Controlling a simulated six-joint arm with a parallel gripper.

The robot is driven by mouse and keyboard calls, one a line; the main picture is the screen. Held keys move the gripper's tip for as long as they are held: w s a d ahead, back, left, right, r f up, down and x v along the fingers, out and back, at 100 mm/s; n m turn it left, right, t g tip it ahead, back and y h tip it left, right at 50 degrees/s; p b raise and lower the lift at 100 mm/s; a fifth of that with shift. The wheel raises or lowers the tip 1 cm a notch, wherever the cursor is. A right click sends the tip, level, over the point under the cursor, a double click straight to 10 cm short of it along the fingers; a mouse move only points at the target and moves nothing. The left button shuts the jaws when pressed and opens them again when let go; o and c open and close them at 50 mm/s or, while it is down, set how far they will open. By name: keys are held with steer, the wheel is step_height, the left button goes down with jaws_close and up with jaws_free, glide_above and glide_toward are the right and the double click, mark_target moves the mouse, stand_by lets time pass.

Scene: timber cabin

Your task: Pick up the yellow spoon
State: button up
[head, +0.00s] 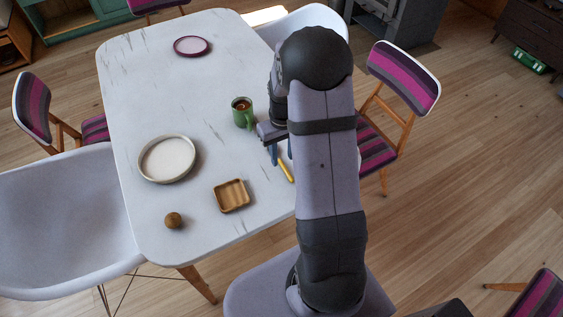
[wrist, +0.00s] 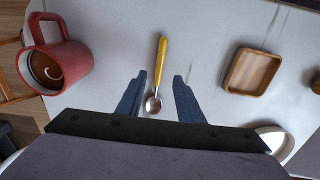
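The yellow spoon (head: 286,172) lies on the white table; in the head view its handle shows just below the fingers, and the rest is hidden. In the wrist view, the spoon (wrist: 161,60) shows a yellow handle pointing up the picture and a shiny metal bowl lower down, between the fingers. My gripper (wrist: 158,80) is open and empty, pointing down, with one blue finger on each side of the spoon. Neither finger appears to touch it. In the head view my gripper (head: 280,154) is low over the table; its exact height is unclear.
A red mug (wrist: 66,66) stands left of the spoon in the wrist view, hidden in the head view. A square wooden dish (head: 231,208), a green mug (head: 239,117), a cream plate (head: 167,160), a brown ball (head: 173,220) and a purple-rimmed plate (head: 191,46) stand around.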

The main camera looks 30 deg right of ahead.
mark_target(283, 165)
steer(key=shift+w+d+f+p, duration=0.1)
steer(key=shift+f+p, duration=0.25)
steer(key=shift+f, duration=1.45)
jaws_close()
steer(key=shift+r, duration=0.15)
